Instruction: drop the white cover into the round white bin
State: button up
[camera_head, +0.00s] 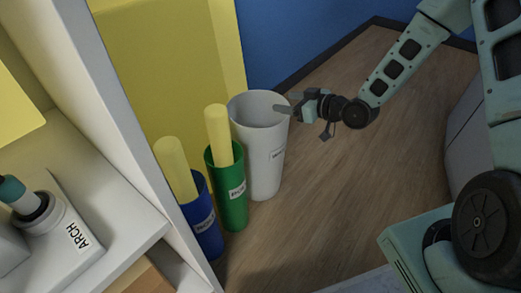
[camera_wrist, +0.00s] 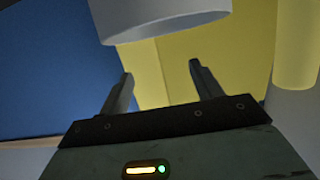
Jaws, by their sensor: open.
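The round white bin (camera_head: 265,155) stands upright on the wooden floor, with a small label on its side. My gripper (camera_head: 284,108) is at the bin's right rim, its finger end overlapping the rim in the head view. In the wrist view my gripper (camera_wrist: 164,85) is open, with nothing between its two fingers. A pale rounded wall with a rim, which looks like the bin (camera_wrist: 165,20), fills the top of that view, beyond the fingers. I cannot make out the white cover in either view, and the bin's lower inside is hidden.
A green bin (camera_head: 229,195) and a blue bin (camera_head: 203,222), each holding a yellow roll, stand left of the white bin. A yellow panel (camera_head: 165,60) is behind them. A white shelf (camera_head: 110,215) is at the left.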

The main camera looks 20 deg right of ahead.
jog(key=p+v, duration=0.2)
jog(key=v, duration=0.6)
jog(key=shift+a, duration=0.1)
